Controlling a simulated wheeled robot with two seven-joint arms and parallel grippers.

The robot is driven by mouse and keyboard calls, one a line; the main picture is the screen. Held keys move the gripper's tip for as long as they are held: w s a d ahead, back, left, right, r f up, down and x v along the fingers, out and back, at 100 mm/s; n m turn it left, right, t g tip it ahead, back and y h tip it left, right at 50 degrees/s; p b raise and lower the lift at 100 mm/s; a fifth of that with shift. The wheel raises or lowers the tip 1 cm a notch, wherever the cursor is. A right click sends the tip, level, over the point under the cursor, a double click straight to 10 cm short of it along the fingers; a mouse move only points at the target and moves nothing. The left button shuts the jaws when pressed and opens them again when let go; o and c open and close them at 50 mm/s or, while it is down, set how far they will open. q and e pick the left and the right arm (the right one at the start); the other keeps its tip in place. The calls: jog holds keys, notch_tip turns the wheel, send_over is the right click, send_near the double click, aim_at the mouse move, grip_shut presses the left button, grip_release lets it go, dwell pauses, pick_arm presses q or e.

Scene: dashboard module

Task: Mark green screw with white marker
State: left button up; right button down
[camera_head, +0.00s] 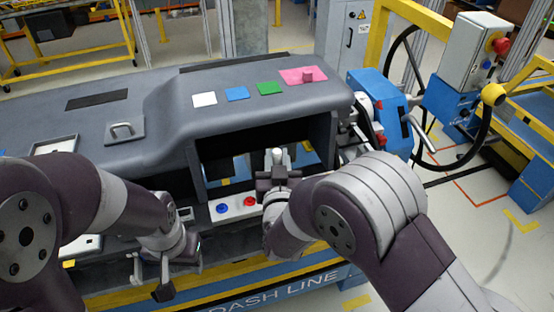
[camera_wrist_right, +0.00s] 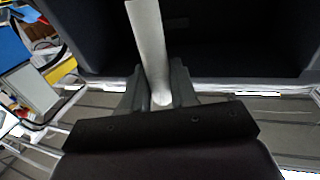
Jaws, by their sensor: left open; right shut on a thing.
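A white marker (camera_head: 277,155) stands roughly upright in my right gripper (camera_head: 276,174), in front of the dashboard's open compartment. The right wrist view shows the marker (camera_wrist_right: 149,45) between the shut fingers of the gripper (camera_wrist_right: 160,92), pointing up in the picture. My left gripper (camera_head: 150,274) is open and empty, low in front of the dashboard's left part. I cannot make out a green screw in either view. A light panel with a blue button (camera_head: 222,208) and a red button (camera_head: 249,201) lies just left of my right gripper, partly hidden by it.
The grey dashboard (camera_head: 165,85) carries a white patch (camera_head: 205,99), a blue patch (camera_head: 237,94), a green patch (camera_head: 269,88) and a pink patch (camera_head: 297,76) with a pink knob. A steering wheel (camera_head: 480,115) and blue unit stand at the right.

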aim_at(277, 152)
jog(key=shift+f+b, duration=0.3)
jog(key=shift+f, duration=0.05)
dwell(0.7)
jog(key=shift+r, duration=0.1)
jog(key=shift+r+p, duration=1.8)
jog(key=shift+r, duration=0.65)
